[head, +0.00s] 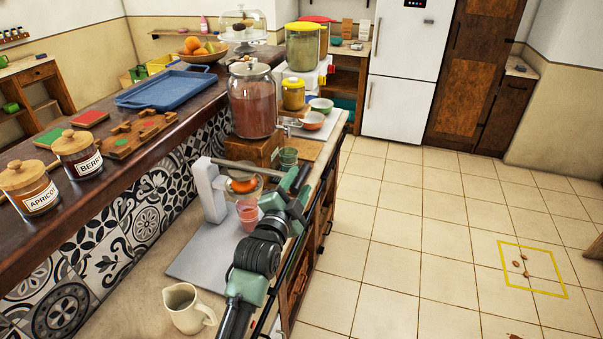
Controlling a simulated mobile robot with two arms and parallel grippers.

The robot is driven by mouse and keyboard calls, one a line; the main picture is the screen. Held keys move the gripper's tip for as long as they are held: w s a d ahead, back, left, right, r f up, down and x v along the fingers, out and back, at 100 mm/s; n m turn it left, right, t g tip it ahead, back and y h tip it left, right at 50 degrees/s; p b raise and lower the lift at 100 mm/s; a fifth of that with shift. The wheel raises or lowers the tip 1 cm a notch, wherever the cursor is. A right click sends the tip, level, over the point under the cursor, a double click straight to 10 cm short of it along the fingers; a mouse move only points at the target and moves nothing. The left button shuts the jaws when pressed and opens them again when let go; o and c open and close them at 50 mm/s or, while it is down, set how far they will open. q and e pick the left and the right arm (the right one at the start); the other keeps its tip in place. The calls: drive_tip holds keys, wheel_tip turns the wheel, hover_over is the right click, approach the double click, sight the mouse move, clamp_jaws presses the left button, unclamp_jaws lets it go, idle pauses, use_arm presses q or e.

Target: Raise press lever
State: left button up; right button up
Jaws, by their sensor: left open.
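The white juice press (209,190) stands on a grey mat on the counter. Its pale lever (245,169) runs out to the right, roughly level, toward my gripper. An orange fruit half (243,185) sits in the press, and a glass with pink juice (247,211) stands below it. My left gripper (295,181) is open at the lever's right end, with dark fingers. I cannot tell whether they touch the lever. My arm hides part of the counter's front edge. My right gripper is out of view.
A cream jug (187,308) stands in front of the press. The raised shelf borders the left; open floor lies right.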

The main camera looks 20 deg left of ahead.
sight(301, 175)
use_arm(q)
drive_tip(key=w, duration=0.3)
drive_tip(key=shift+w+f, duration=0.2)
drive_tip(key=shift+s, duration=0.15)
drive_tip(key=shift+r, duration=0.1)
drive_tip(key=shift+c, duration=0.3)
clamp_jaws()
